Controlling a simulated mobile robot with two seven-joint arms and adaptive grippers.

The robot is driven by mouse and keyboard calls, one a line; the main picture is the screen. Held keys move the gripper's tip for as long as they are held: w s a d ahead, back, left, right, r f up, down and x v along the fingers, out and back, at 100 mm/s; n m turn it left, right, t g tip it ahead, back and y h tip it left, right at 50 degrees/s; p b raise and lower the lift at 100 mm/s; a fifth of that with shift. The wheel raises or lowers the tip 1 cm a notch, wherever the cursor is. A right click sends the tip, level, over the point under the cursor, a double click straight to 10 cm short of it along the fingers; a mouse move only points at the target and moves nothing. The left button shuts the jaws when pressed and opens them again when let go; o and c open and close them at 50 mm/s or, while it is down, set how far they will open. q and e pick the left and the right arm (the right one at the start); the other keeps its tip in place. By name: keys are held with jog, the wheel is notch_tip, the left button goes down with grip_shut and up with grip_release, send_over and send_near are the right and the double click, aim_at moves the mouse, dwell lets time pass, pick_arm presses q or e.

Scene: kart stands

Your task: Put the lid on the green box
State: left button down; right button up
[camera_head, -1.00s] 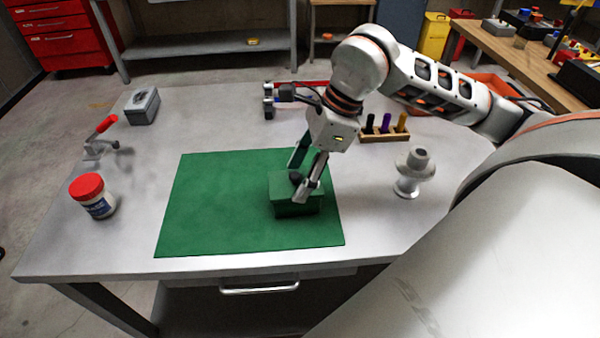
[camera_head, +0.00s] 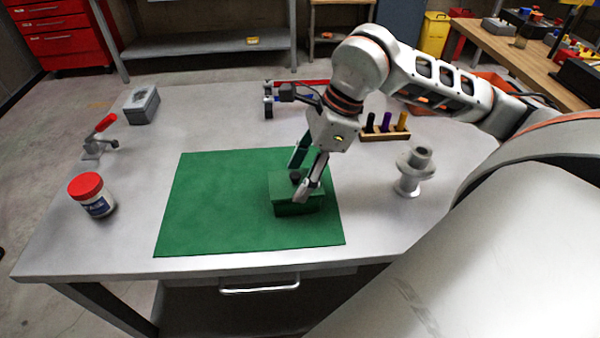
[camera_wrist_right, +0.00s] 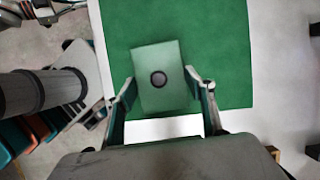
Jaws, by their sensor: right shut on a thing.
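The green lid (camera_head: 281,184) with a round dark knob lies level at the top of the green box (camera_head: 296,210). The box stands on the right part of a green mat (camera_head: 205,205). I cannot tell whether the lid is fully seated or a small gap is left. My right gripper (camera_head: 298,182) reaches down from above and is shut on the lid, one finger at each side, with the knob between them. The right wrist view shows the lid (camera_wrist_right: 165,58) between the fingertips; it hides the box below. My left gripper is not in view.
On the grey table (camera_head: 130,235) stand a red-capped jar (camera_head: 92,195), a red-handled toggle clamp (camera_head: 99,138) and a grey block (camera_head: 142,105) at left. A grey flanged part (camera_head: 412,172) and a wooden holder (camera_head: 385,132) are at right. The mat's left half is clear.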

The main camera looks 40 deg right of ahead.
jog(key=o, duration=1.1)
jog(key=shift+c, duration=0.2)
jog(key=o, duration=0.5)
jog(key=shift+r, duration=0.1)
jog(key=shift+r+p, duration=2.45)
jog(key=shift+r, duration=1)
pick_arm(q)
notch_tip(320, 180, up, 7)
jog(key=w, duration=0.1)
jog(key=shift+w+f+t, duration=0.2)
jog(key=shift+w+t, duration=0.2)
